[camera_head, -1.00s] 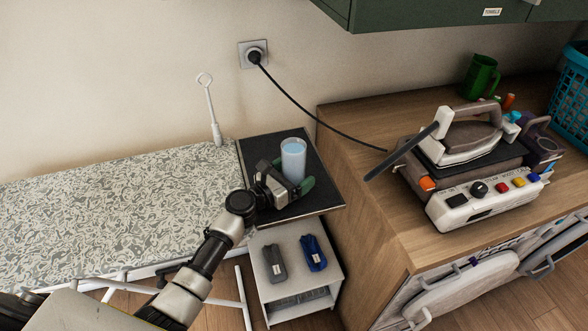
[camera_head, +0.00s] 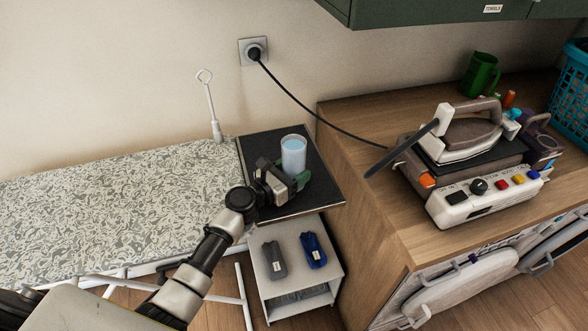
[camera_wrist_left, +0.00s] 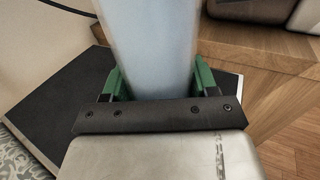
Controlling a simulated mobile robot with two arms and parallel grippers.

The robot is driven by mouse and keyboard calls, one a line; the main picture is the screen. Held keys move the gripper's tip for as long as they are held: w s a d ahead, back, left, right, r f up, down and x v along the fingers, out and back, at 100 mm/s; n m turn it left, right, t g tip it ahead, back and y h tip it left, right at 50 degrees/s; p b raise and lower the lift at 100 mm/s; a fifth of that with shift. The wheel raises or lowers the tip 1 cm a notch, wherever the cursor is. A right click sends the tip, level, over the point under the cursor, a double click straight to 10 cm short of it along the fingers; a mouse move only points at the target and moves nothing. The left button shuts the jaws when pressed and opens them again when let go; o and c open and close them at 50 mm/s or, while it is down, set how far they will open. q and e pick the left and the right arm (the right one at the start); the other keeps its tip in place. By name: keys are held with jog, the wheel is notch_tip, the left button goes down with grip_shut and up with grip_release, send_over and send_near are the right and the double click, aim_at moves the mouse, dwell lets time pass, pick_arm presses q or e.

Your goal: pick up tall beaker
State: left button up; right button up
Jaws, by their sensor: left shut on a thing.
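The tall beaker (camera_head: 293,157) is a clear cylinder with pale blue contents. It stands upright on the black square pad (camera_head: 315,193) at the right end of the ironing board. My left gripper (camera_head: 290,178) reaches it from the front left, low on its side. In the left wrist view the beaker (camera_wrist_left: 150,45) fills the space between the green fingers of my left gripper (camera_wrist_left: 158,85), one on each side, and they are shut on it. The beaker's base is hidden behind the gripper. My right gripper is not in view.
A steam iron (camera_head: 468,138) sits on its station (camera_head: 485,195) on the wooden counter (camera_head: 400,215) to the right. A green mug (camera_head: 480,75) stands behind it. A black cord (camera_head: 320,110) runs from the wall socket (camera_head: 254,52). A small white shelf (camera_head: 296,285) stands below the pad.

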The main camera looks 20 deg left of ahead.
aim_at(286, 164)
pick_arm(q)
jog(key=shift+r, duration=0.2)
jog(key=shift+r+p, duration=0.85)
jog(key=shift+r, duration=0.9)
jog(key=shift+d+r, duration=0.1)
jog(key=shift+r, duration=0.2)
jog(key=s+d+r+p, duration=0.5)
jog(key=d+r+p, duration=0.1)
jog(key=d, duration=0.4)
jog(key=shift+s+r+p, duration=0.2)
jog(key=shift+s+p, duration=0.05)
jog(key=shift+p, duration=0.15)
jog(key=shift+r, duration=0.1)
